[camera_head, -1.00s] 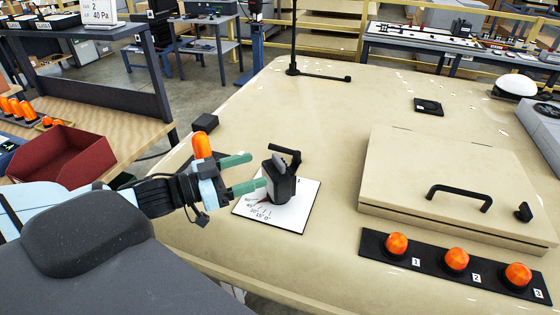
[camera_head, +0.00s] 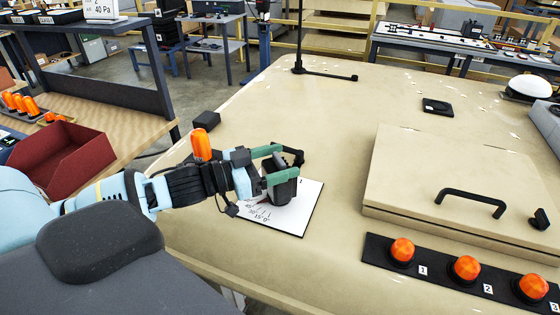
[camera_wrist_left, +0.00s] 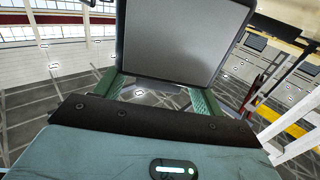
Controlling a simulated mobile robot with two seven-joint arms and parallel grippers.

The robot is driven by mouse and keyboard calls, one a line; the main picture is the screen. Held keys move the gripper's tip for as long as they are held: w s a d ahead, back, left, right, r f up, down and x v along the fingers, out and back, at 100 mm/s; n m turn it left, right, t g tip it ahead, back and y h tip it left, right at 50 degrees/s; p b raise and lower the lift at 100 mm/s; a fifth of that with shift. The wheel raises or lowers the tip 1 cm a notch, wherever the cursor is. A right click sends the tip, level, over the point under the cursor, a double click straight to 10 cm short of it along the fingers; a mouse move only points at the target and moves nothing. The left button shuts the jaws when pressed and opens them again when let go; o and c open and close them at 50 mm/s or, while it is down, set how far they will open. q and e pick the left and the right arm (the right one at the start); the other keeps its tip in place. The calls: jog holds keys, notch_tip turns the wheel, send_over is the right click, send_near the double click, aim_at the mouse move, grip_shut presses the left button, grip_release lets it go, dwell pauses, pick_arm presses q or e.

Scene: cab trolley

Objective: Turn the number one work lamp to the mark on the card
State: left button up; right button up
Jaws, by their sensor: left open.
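The work lamp (camera_head: 283,189) is a dark boxy head with a black bracket, standing on a white card (camera_head: 305,212) on the beige roof. The card bears printed figures and red marks; the arm and lamp hide part of it. My left gripper (camera_head: 281,163) is open, with its green fingers reaching to either side of the lamp head. In the left wrist view the grey lamp face (camera_wrist_left: 180,40) fills the space ahead between the spread fingers. Whether either finger touches it I cannot tell. My right gripper is not in view.
An orange beacon (camera_head: 201,145) shows right behind my left wrist, near a black block (camera_head: 206,124). A hatch (camera_head: 450,185) with a black handle (camera_head: 470,198) and a strip of numbered orange lamps (camera_head: 436,268) are to the right.

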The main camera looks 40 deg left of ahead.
pick_arm(q)
jog(key=shift+w+d, duration=0.15)
jog(key=shift+w, duration=0.05)
jog(key=c, duration=1)
jog(key=shift+o, duration=0.2)
jog(key=shift+r+p, duration=0.15)
jog(key=shift+p, duration=0.2)
jog(key=n+t+y+p, duration=0.2)
jog(key=y+p, duration=0.1)
jog(key=shift+r+n+y, duration=0.15)
jog(key=shift+n+y, duration=0.15)
jog(key=shift+n, duration=0.1)
jog(key=shift+y, duration=0.4)
jog(key=shift+f+n+y, duration=0.3)
jog(key=shift+n+y, duration=0.7)
jog(key=shift+y, duration=0.1)
jog(key=shift+n+t+y, duration=0.3)
jog(key=shift+y, duration=0.4)
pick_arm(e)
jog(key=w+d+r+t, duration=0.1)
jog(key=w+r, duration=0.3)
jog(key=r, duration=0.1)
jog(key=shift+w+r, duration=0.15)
pick_arm(q)
jog(key=shift+n+y, duration=0.3)
jog(key=shift+y, duration=0.1)
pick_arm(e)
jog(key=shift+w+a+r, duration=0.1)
